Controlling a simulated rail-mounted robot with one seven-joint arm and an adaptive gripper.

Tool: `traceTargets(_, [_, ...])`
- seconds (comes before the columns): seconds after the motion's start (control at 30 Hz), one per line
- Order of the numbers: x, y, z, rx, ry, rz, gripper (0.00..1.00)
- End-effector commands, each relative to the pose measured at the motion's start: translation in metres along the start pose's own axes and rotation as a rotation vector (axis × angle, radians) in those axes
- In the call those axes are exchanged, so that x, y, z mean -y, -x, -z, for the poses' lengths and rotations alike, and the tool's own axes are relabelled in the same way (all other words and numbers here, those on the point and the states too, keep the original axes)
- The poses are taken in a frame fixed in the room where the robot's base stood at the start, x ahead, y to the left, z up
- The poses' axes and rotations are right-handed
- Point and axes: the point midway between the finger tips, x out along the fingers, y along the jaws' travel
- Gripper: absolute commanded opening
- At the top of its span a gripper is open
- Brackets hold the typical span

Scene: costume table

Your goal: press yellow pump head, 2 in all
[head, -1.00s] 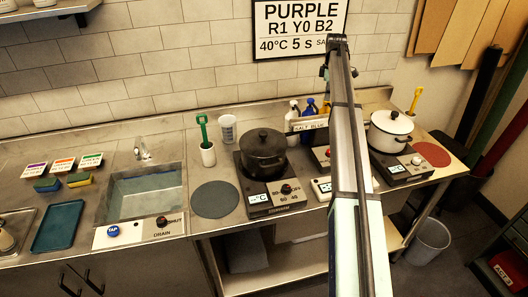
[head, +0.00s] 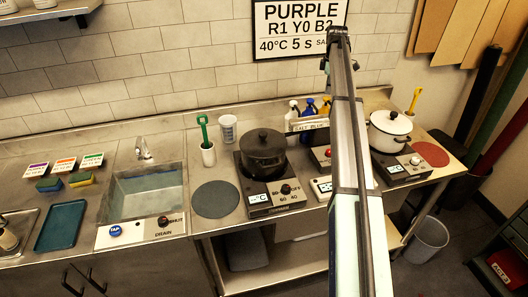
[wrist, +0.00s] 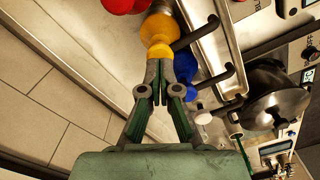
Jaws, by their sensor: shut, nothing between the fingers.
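The yellow pump head (wrist: 158,30) is at the top centre of the wrist view, with a dark nozzle arm to its right. My gripper (wrist: 160,66) is shut and empty, its green fingers pointing at the yellow pump head. The fingertips overlap its lower edge in the picture; I cannot tell whether they touch it. A red pump head (wrist: 118,4) is at the top left, and a blue pump head (wrist: 185,66) is just right of my fingers.
A tiled wall (wrist: 50,85) is close on the left in the wrist view.

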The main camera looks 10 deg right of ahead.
Motion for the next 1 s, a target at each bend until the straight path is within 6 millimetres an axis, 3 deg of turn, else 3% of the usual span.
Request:
traceTargets(0.37, [0.0,0.003,0.0,0.0,0.0,-0.001,0.0])
traceTargets(1.0, [0.0,0.057,0.0,0.0,0.0,-0.001,0.0])
